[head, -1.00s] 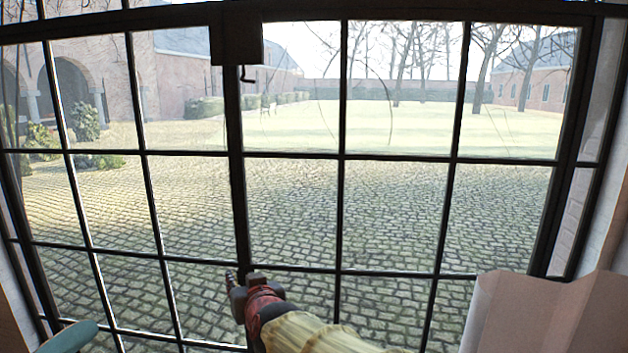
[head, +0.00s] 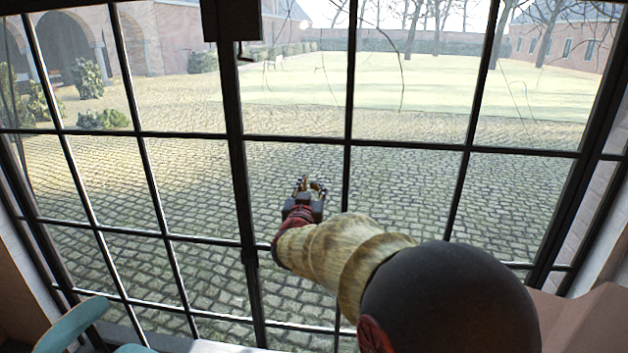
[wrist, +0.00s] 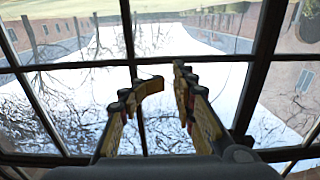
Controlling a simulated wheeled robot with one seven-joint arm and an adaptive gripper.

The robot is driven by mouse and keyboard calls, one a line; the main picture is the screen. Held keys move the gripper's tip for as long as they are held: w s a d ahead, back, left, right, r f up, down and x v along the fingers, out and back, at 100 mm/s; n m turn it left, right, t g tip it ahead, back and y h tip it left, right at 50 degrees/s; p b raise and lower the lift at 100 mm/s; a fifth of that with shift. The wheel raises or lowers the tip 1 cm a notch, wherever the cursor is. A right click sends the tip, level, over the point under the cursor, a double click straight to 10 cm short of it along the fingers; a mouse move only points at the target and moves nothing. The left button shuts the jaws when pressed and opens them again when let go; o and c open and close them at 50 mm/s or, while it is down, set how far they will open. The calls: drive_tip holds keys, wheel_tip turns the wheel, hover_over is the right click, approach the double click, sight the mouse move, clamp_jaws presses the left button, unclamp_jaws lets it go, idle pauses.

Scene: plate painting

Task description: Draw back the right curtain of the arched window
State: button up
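The tall window (head: 236,150) with dark bars fills most of the head view. Its top lies out of frame, so I cannot see an arch. No curtain is recognisable in either current view. My gripper (head: 312,186) is in front of the panes, right of the thick middle bar, with my arm reaching up to it from the lower right. In the wrist view, my gripper (wrist: 167,80) has its two fingers apart with nothing between them. Window bars (wrist: 128,30) show behind them. I cannot tell how far the fingers are from the glass.
A dark box with a small hook-like handle (head: 231,20) sits on the middle bar at the top. A teal rounded piece of furniture (head: 72,325) is at lower left. A plain brownish surface (head: 592,322) is at lower right. The cobbled courtyard lies beyond the glass.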

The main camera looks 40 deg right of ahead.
drive_tip(key=x, duration=0.4)
drive_tip(key=shift+f, duration=0.1)
drive_tip(key=shift+c, duration=0.2)
clamp_jaws()
drive_tip(key=shift+f, duration=0.1)
idle(0.6)
